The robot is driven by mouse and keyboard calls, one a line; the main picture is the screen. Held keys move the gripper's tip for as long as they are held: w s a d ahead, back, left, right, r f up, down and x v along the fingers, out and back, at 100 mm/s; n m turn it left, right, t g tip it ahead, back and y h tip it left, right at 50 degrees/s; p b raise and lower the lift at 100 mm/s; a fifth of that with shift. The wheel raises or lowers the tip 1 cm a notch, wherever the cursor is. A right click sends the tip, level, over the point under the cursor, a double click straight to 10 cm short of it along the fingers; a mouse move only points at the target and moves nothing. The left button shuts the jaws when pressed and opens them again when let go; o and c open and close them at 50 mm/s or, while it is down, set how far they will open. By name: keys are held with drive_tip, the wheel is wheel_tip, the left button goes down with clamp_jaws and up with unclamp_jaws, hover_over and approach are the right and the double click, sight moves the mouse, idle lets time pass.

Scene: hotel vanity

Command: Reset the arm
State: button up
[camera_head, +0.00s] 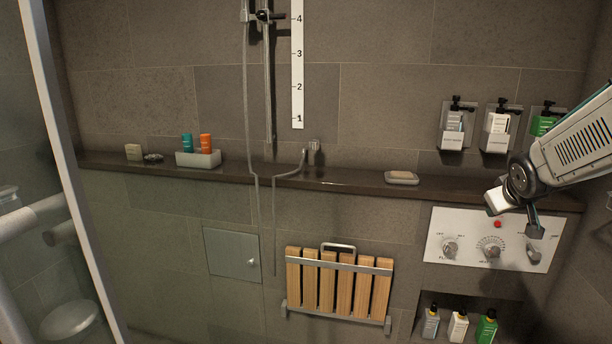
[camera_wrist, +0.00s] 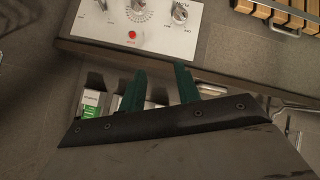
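My gripper (camera_wrist: 160,80) shows in the wrist view with two dark green fingers apart. Nothing is held between them. In the head view my arm comes in from the right edge. Its end hangs in front of the wall, near the white control panel (camera_head: 478,240) and just below the dispensers.
A dark ledge (camera_head: 345,184) runs along the wall, with a soap dish (camera_head: 401,177) and a tray (camera_head: 198,159) on it. Wall dispensers (camera_head: 497,128) are close to my arm. A folded wooden seat (camera_head: 339,283) and a niche with bottles (camera_head: 458,326) are lower. A glass panel edge (camera_head: 75,170) stands left.

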drive_tip(key=s+a+g+y, duration=0.1)
drive_tip(key=s+a+g, duration=0.1)
drive_tip(key=s+a, duration=0.4)
drive_tip(key=s+a+f+m+g+y, duration=0.1)
drive_tip(key=s+a+g, duration=0.2)
drive_tip(key=s+a, duration=0.4)
drive_tip(key=s+a+f+g+y, duration=0.1)
drive_tip(key=s+a, duration=0.5)
drive_tip(key=s, duration=1.4)
drive_tip(key=shift+s+a+f+g+y, duration=0.2)
drive_tip(key=shift+g+y, duration=0.2)
drive_tip(key=shift+g, duration=0.5)
drive_tip(key=shift+w, duration=0.1)
drive_tip(key=shift+s+r, duration=0.55)
drive_tip(key=shift+s, duration=0.25)
